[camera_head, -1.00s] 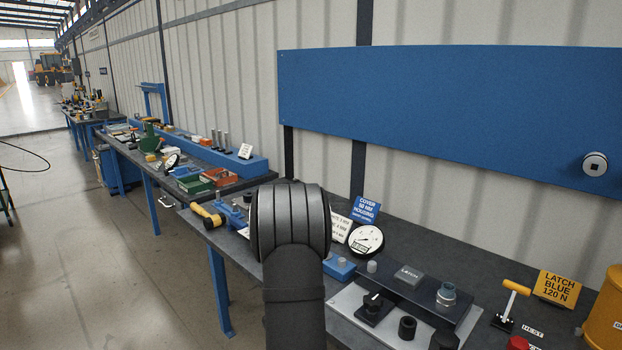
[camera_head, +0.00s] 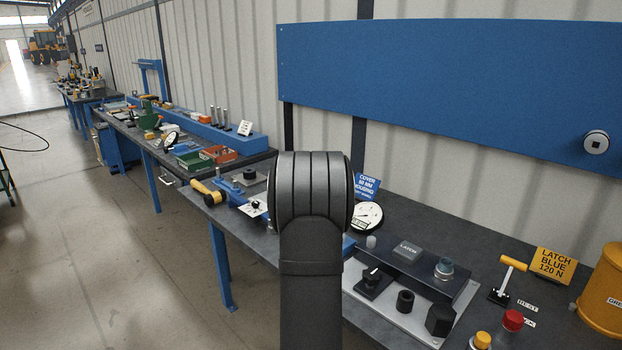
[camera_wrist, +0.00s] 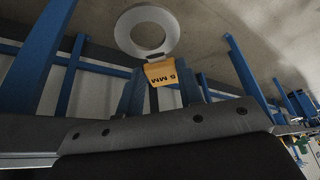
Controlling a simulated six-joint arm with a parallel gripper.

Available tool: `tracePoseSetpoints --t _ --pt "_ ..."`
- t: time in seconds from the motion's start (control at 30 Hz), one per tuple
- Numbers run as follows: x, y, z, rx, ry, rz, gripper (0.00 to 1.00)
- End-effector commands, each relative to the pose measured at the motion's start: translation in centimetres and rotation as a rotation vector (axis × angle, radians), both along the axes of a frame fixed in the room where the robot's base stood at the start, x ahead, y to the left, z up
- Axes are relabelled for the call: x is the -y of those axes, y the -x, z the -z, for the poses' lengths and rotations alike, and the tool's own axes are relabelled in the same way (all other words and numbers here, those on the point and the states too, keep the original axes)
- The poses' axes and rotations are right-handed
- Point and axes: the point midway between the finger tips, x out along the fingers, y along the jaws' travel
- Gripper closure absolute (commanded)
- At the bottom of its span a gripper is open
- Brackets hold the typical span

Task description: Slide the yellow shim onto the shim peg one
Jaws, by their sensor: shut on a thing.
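The yellow shim (camera_wrist: 160,71) shows in the wrist view as a yellow tab marked "5 MM" with a flat grey ring beyond it. My gripper (camera_wrist: 161,84) is shut on the tab, one finger on each side, and the ring sticks out past the fingertips in open air. Several upright grey pegs (camera_head: 219,117) stand on a long blue block on the farther bench, beside a white label. I cannot tell which of them, if any, is shim peg one.
The near bench holds a yellow-handled tool (camera_head: 207,191), a dial gauge (camera_head: 367,215), a latch plate (camera_head: 408,252) and black parts. A yellow canister (camera_head: 605,290) stands at the right. A green bin (camera_head: 190,160) and red bin (camera_head: 219,154) sit on the farther bench.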

Motion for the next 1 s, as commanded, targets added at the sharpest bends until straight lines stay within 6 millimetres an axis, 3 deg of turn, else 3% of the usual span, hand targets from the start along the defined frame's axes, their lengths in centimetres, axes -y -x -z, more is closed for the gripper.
tracePoseSetpoints --t 0.03,0.1,0.43,0.57,0.77,1.0 --pt "0.0 0.0 0.0 0.000 0.000 0.000 0.70" --pt "0.0 0.0 0.0 0.000 0.000 0.000 0.82" --pt "-0.1 -0.1 0.0 0.000 -0.001 -0.001 0.82" --pt "-1.0 -0.7 -0.1 -0.004 -0.004 -0.001 0.82" --pt "-5.3 -3.9 -0.6 -0.013 -0.015 0.021 0.82" --pt "-15.0 -9.7 -2.6 -0.013 -0.005 0.087 0.82"
